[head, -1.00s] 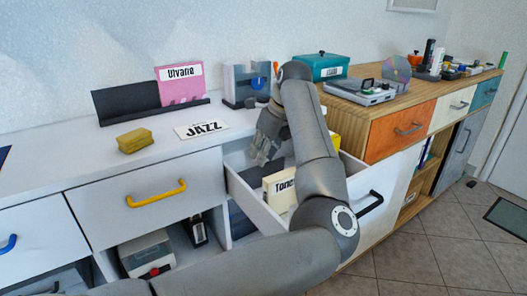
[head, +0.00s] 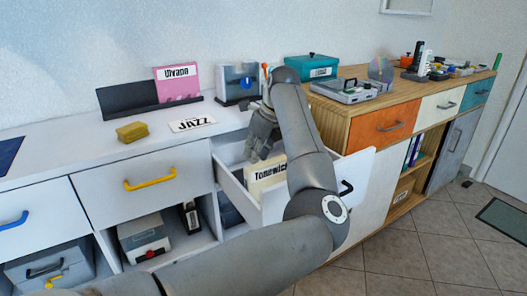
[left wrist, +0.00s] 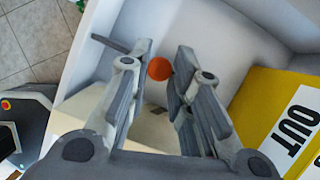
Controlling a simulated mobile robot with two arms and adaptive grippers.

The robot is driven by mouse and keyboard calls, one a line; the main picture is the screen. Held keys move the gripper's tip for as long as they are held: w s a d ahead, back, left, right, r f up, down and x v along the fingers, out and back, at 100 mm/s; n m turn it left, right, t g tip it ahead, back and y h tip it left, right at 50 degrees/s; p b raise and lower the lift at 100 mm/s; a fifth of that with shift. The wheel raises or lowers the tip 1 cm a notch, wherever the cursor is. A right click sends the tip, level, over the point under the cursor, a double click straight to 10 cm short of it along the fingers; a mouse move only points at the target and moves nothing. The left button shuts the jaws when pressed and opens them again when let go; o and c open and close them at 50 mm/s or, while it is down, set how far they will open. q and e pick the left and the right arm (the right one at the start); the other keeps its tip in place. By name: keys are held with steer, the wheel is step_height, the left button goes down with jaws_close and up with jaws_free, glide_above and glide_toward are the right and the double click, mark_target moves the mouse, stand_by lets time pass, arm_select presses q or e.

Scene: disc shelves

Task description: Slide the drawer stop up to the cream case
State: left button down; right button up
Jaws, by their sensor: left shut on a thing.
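The white drawer (head: 229,184) stands open, and the cream case (head: 266,176), labelled "Tonewick", stands upright in it. My left gripper (head: 255,155) reaches down into the drawer, just behind the case. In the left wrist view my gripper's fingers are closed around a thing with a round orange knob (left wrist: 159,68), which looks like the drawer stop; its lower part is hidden. The cream case shows below the fingers (left wrist: 150,132). A yellow card marked "OUT" (left wrist: 285,115) stands at the right, apart from the fingers. My right gripper is not in view.
On the worktop are a yellow block (head: 131,132), a "JAZZ" card (head: 192,124), a pink "Ulvane" sleeve (head: 177,83) in a dark rack and a teal box (head: 305,67). The drawer's side walls close in around my gripper.

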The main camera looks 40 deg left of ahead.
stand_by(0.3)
arm_select(q)
steer(key=c, duration=1.3)
jaws_free()
steer(key=v, duration=1.2)
